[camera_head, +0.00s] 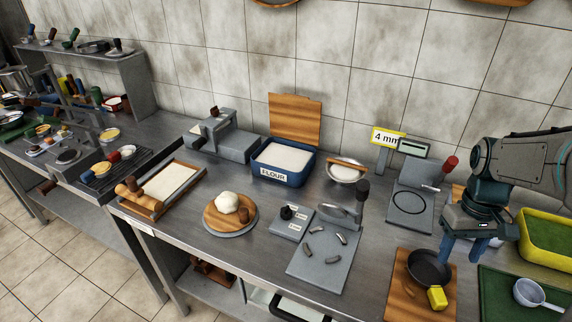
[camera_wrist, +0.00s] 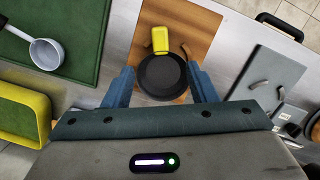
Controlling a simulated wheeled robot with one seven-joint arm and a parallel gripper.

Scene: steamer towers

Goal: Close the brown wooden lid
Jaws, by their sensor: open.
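The brown wooden lid (camera_head: 295,119) stands upright and open at the back edge of the blue flour bin (camera_head: 268,176), close to the tiled wall. The bin is labelled FLOUR and is full of white flour (camera_head: 285,157). My gripper (camera_head: 463,250) is open and empty at the right of the counter, well to the right of the lid and bin. In the wrist view its blue fingers (camera_wrist: 160,82) point toward a dark pan, with the pan showing between them. The lid and the bin are not in the wrist view.
The dark pan (camera_head: 428,268) with a yellow-ended handle (camera_head: 437,297) lies on a wooden board. Between my gripper and the bin stand a round sieve (camera_head: 346,171), a "4 mm" sign (camera_head: 388,138) and a grey press (camera_head: 409,203). A dough board (camera_head: 221,219) lies in front.

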